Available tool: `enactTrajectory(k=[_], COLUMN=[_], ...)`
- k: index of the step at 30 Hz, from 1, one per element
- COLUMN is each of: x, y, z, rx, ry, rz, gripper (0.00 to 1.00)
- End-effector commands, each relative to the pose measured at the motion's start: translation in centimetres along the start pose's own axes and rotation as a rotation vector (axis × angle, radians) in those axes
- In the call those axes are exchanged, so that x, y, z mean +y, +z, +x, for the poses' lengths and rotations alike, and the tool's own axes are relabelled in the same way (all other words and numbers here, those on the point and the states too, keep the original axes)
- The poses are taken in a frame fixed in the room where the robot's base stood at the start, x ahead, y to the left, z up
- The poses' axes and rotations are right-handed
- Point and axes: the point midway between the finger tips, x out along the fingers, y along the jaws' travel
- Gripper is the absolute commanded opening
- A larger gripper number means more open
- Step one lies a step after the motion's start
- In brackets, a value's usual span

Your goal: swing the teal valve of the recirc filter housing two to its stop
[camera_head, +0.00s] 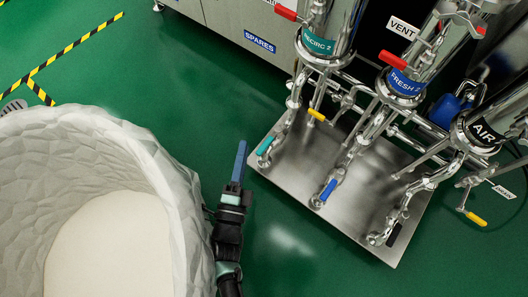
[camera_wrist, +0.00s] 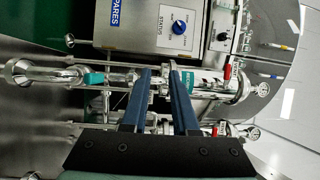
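The recirc 2 filter housing (camera_head: 322,45) is a steel cylinder with a teal label band, standing at the skid's left end. Its teal valve handle (camera_head: 265,146) sits low on the pipe at the skid's left edge. In the wrist view the teal handle (camera_wrist: 94,78) shows left of my fingers, and the teal-banded housing (camera_wrist: 207,84) shows behind and right of them. My gripper (camera_head: 240,162) has blue fingers and hangs left of the teal handle, apart from it. In the wrist view my gripper (camera_wrist: 160,70) is open, with nothing between its fingers.
The fresh 2 housing (camera_head: 404,84) and air housing (camera_head: 478,132) stand to the right, with a blue handle (camera_head: 328,190) below. A yellow handle (camera_head: 317,115) and red handle (camera_head: 286,12) are near recirc 2. A spares cabinet (camera_head: 235,25) stands behind. Green floor (camera_head: 215,100) is clear left of the skid.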

Motion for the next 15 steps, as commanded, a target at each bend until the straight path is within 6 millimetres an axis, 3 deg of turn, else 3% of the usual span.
enactTrajectory(k=[1, 3, 6, 11, 15], x=[4.0, 6.6, 8.8, 9.7, 9.8], y=[-0.5, -1.1, -1.9, -2.4, -2.5], z=[-1.9, -3.8, -5.7, -6.3, -4.7], rx=[0.016, 0.038, 0.061, 0.076, 0.078], ry=[0.029, 0.053, 0.077, 0.087, 0.085], rz=[0.013, 0.028, 0.042, 0.051, 0.052], gripper=[0.28, 0.28, 0.28, 0.28, 0.28])
